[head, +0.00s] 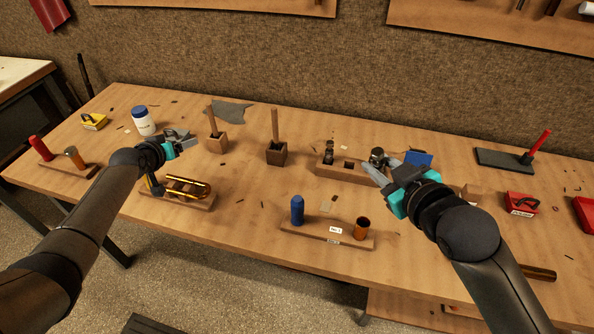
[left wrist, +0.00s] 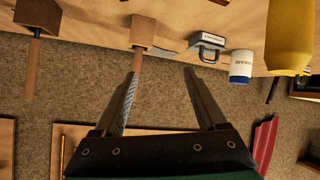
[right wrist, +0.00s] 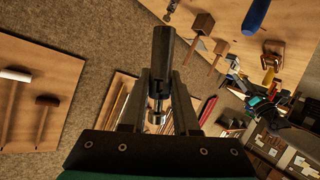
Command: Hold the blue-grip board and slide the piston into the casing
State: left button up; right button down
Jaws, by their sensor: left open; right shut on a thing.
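The blue-grip board (head: 306,236) lies near the front middle of the table. Its blue grip (head: 297,208) stands at the left end and an open-topped copper casing (head: 362,229) stands upright at the right end. My right gripper (head: 376,168) is shut on a dark piston (head: 377,154), behind the casing at the wooden rack. In the right wrist view the piston (right wrist: 163,50) sits between the fingers, with a shiny narrow stem toward the palm. My left gripper (head: 190,142) is open and empty, left of the blue-grip board; its parted fingers show in the left wrist view (left wrist: 160,78).
The wooden rack (head: 343,174) holds another piston (head: 328,152). Two wooden blocks (head: 276,154) with upright sticks stand at the back middle. A brass part (head: 186,186) lies in a cradle beneath my left arm. A white blue-lidded jar (head: 144,121) and a red-grip board (head: 62,165) are left.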

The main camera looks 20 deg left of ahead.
pick_arm(q)
jog(key=w+d+m+g+h, duration=0.1)
jog(key=w+d+h, duration=0.2)
jog(key=d, duration=0.8)
notch_tip(320, 180, up, 7)
jog(key=m+g+y, duration=0.1)
jog(key=m+g, duration=0.5)
jog(key=g, duration=0.4)
send_over(297, 207)
jog(key=w, duration=0.2)
jog(key=shift+s+a+f, duration=0.15)
jog(key=shift+s+f, duration=0.05)
jog(key=shift+s, duration=0.05)
jog(key=shift+s+f, duration=0.1)
jog(key=shift+f, duration=0.05)
notch_tip(297, 207, down, 12)
jog(key=shift+r, duration=0.15)
jog(key=shift+c, duration=0.3)
grip_shut()
